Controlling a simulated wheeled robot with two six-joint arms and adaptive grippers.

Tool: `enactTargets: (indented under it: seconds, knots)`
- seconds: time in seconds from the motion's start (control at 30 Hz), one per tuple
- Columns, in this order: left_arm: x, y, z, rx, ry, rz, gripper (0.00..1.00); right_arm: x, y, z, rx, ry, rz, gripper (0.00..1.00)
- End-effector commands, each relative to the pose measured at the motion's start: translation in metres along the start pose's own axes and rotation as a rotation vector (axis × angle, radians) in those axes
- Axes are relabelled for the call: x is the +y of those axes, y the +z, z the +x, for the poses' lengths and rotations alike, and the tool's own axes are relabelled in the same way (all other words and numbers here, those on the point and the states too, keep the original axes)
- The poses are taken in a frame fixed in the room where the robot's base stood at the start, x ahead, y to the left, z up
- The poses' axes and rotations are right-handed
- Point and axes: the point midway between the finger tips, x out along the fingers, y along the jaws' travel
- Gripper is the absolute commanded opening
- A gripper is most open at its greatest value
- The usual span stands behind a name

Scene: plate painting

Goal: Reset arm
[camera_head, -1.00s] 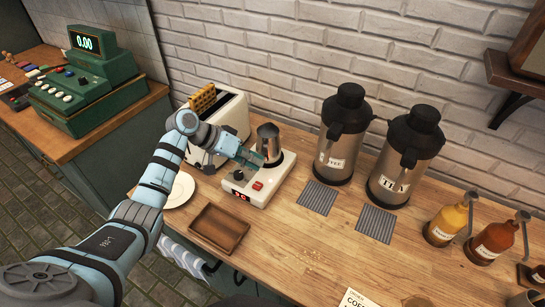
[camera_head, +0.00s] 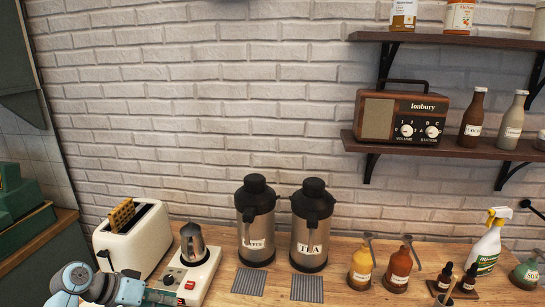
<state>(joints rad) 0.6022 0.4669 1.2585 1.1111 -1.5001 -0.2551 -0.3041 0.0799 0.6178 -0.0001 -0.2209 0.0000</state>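My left arm comes in at the lower left, and its gripper (camera_head: 155,297) is at the bottom edge, just in front of the white hot plate (camera_head: 203,281). The fingers are largely cut off by the edge, so I cannot tell whether they are open or shut. A metal pot (camera_head: 194,246) with a dark lid stands upright on the hot plate, apart from the gripper. My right gripper is not in view.
A white toaster (camera_head: 140,236) with a waffle-like piece stands behind my arm. Two dispensers, coffee (camera_head: 257,232) and tea (camera_head: 312,236), stand mid-counter. Syrup bottles (camera_head: 361,268) and a spray bottle (camera_head: 487,243) are to the right. A shelf holds a radio (camera_head: 402,117).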

Motion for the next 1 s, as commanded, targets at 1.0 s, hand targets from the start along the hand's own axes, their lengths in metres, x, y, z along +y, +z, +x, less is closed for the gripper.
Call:
enactTargets:
  seconds: [1.0]
  knots:
    - [0.021,0.253,0.039,-0.250,-0.428,0.081,0.00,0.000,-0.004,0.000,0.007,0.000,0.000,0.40]
